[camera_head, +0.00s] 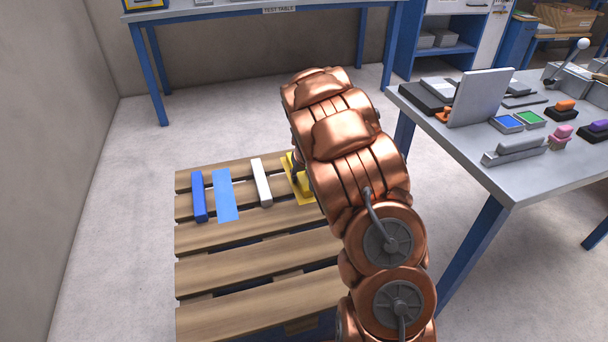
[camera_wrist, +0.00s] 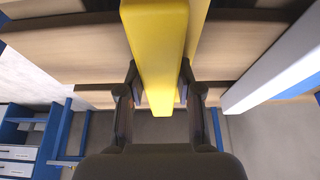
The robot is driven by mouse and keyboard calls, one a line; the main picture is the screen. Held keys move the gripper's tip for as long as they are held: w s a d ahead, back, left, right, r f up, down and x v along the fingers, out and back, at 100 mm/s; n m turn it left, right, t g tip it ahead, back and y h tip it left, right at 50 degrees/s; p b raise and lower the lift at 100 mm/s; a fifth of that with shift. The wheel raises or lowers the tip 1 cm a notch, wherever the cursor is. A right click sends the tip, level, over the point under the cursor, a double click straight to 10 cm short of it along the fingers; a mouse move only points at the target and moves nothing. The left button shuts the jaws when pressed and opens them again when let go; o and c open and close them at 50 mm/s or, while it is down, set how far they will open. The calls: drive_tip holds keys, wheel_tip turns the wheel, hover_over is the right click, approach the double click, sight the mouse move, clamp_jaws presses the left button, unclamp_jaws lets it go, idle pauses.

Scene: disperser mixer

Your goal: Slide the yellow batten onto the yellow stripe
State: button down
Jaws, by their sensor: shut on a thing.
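The yellow batten (camera_wrist: 157,45) runs lengthwise between my fingers in the wrist view. My gripper (camera_wrist: 159,78) is shut on it, one finger on each side. The yellow stripe (camera_wrist: 198,28) shows as a paler band along the batten's right side in that view. The batten seems to overlap part of the stripe; how much is hidden beneath it I cannot tell. In the head view my arm covers most of this spot. Only some yellow (camera_head: 307,199) and a dark part of my gripper (camera_head: 297,172) show at the pallet's right side.
The wooden pallet (camera_head: 250,256) also carries a white batten (camera_head: 261,182), a blue stripe (camera_head: 226,196) and a blue batten (camera_head: 198,196), left of my gripper. A grey workbench (camera_head: 480,135) with several items stands close on the right. A blue-legged test table (camera_head: 240,13) stands behind.

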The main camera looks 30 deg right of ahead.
drive_tip(key=shift+a, duration=0.3)
drive_tip(key=c, duration=0.7)
unclamp_jaws()
drive_tip(key=v, duration=1.2)
drive_tip(key=shift+a, duration=0.1)
